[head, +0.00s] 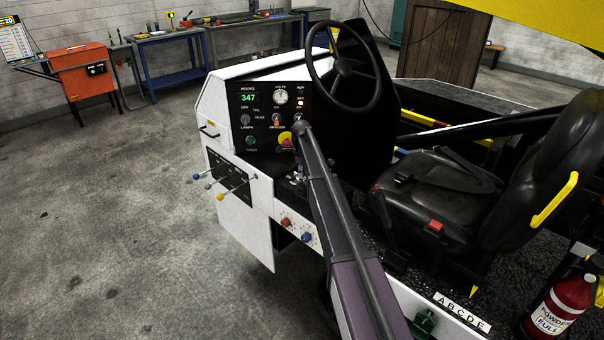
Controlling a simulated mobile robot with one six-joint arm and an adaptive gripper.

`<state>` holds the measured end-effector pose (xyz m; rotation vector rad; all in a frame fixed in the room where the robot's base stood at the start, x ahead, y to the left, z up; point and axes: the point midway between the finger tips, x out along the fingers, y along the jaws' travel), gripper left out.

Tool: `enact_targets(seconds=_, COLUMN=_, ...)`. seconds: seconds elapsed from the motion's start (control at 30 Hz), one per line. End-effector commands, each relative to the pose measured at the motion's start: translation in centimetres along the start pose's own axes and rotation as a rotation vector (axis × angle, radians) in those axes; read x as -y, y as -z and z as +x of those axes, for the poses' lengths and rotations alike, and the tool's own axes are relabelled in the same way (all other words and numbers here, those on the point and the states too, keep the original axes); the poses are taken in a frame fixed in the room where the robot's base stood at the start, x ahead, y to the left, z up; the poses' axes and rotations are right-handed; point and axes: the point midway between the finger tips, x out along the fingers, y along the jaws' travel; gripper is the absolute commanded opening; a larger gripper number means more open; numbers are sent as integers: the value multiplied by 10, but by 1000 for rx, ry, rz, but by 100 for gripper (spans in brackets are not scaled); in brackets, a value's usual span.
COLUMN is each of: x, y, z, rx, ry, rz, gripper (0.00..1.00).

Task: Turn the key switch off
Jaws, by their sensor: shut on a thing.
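My arm reaches up from the bottom of the head view, and my gripper (299,124) is at the panel, right at the key switch. The gripper is shut on the key, which it mostly covers. The fingertips are small and dark here, so the key's exact angle cannot be told.
A yellow-backed red knob (285,139) sits just below left of my gripper. The steering wheel (343,68) is above right, and the black seat (440,190) is to the right. Levers (220,196) stick out from the lower left panel. The floor at left is clear.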

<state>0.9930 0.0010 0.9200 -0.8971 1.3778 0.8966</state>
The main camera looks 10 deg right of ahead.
Motion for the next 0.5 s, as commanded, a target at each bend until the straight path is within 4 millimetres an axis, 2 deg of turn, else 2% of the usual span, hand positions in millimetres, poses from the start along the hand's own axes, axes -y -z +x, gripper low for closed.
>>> enact_targets(seconds=0.5, x=1, y=3, z=0, rx=-1, ry=0, rz=-94, gripper=0)
